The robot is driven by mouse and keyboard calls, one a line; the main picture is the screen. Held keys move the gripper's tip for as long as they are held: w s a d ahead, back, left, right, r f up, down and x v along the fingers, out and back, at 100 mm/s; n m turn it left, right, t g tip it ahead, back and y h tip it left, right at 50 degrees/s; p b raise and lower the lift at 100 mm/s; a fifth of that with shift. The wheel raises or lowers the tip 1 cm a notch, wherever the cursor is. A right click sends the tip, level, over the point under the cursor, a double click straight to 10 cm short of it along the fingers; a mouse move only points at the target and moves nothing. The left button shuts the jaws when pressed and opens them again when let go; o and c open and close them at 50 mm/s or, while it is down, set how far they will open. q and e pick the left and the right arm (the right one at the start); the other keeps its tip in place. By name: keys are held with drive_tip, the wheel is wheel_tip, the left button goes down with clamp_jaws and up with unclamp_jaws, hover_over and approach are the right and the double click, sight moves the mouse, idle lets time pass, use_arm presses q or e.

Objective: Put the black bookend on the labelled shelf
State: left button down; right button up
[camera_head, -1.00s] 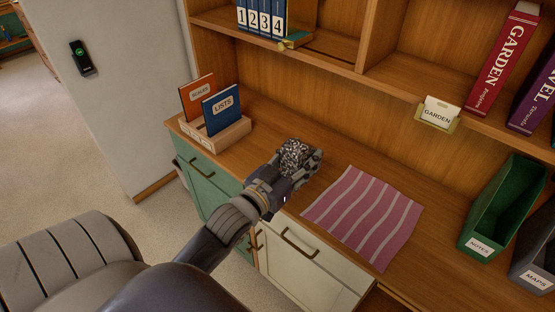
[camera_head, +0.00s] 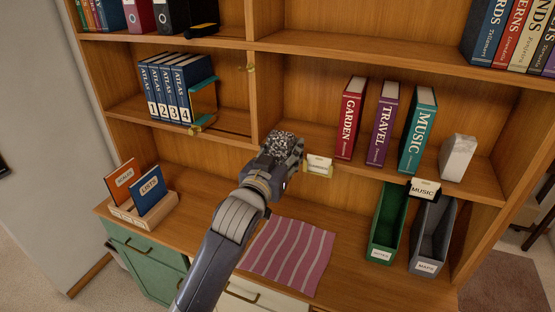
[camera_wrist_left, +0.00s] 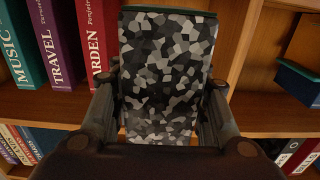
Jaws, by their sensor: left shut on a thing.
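My left gripper (camera_head: 284,150) is shut on a blocky piece with a black, grey and white mosaic pattern (camera_head: 284,143), which I take as the black bookend. It fills the middle of the left wrist view (camera_wrist_left: 165,75), with a finger on each side. The gripper is in front of the middle shelf, near the upright divider, left of the GARDEN label card (camera_head: 319,166). A MUSIC label card (camera_head: 424,188) is on the same shelf edge further right. That shelf (camera_head: 312,125) has bare room left of the red GARDEN book (camera_head: 350,118). My right gripper is not in view.
TRAVEL (camera_head: 382,123) and MUSIC (camera_head: 418,130) books and a pale stone block (camera_head: 457,157) stand right of GARDEN. Below are a striped cloth (camera_head: 288,255) and file boxes (camera_head: 388,223).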

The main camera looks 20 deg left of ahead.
use_arm(q)
drive_tip(key=shift+w+a+r, duration=0.1)
drive_tip(key=shift+r, duration=0.1)
drive_tip(key=shift+w, duration=0.4)
drive_tip(key=w+b, duration=0.1)
drive_tip(key=w, duration=0.4)
drive_tip(key=w+b, duration=0.1)
drive_tip(key=w, duration=0.5)
drive_tip(key=w+d+b, duration=0.1)
drive_tip(key=w, duration=0.5)
drive_tip(key=shift+w+d, duration=0.1)
drive_tip(key=shift+w, duration=0.05)
drive_tip(key=shift+w+d+b, duration=0.1)
drive_tip(key=shift+w+b, duration=0.35)
drive_tip(key=shift+w, duration=0.45)
drive_tip(key=shift+f+b, duration=0.55)
drive_tip(key=shift+f, duration=0.65)
